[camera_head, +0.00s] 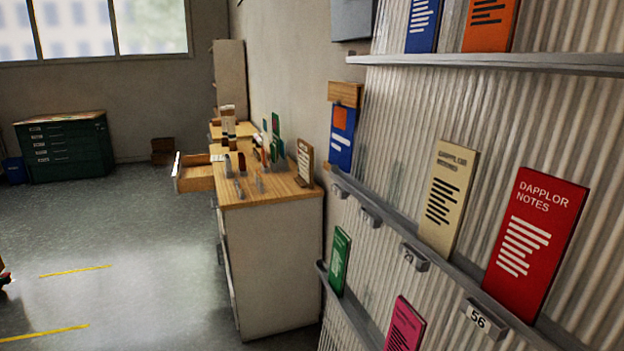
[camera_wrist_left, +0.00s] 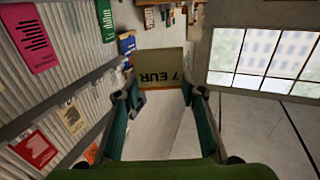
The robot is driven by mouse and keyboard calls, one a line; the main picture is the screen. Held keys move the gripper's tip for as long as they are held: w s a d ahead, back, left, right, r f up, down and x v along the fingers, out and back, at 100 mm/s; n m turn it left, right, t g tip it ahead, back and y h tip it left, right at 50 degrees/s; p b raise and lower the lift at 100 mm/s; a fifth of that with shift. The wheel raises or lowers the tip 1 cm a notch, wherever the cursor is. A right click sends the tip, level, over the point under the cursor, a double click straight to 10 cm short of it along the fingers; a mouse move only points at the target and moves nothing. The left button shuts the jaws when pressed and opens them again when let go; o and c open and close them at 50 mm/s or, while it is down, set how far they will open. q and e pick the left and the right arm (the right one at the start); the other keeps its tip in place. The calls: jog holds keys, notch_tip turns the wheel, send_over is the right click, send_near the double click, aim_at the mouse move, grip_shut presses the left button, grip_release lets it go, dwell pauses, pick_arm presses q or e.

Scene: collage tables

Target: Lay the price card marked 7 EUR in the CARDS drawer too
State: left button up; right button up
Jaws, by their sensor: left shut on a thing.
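The price card (camera_wrist_left: 160,60) marked 7 EUR is a tan card in the left wrist view, with its lettering turned upside down. My left gripper (camera_wrist_left: 165,90) is shut on it, a finger at each side of the card. In the head view an open wooden drawer (camera_head: 195,183) sticks out to the left from the row of wood-topped cabinets. I cannot read a label on it, and its inside is too small to make out.
A ribbed wall rack with ledges (camera_head: 385,222) stands close on the right, holding a red leaflet (camera_head: 535,245), a beige leaflet (camera_head: 447,200) and others. The near cabinet (camera_head: 275,265) carries small items and a standing sign (camera_head: 304,163). The floor (camera_head: 150,235) on the left is largely clear.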

pick_arm(q)
jog(key=shift+s+a, duration=0.35)
jog(key=shift+s, duration=0.1)
jog(key=shift+d, duration=0.1)
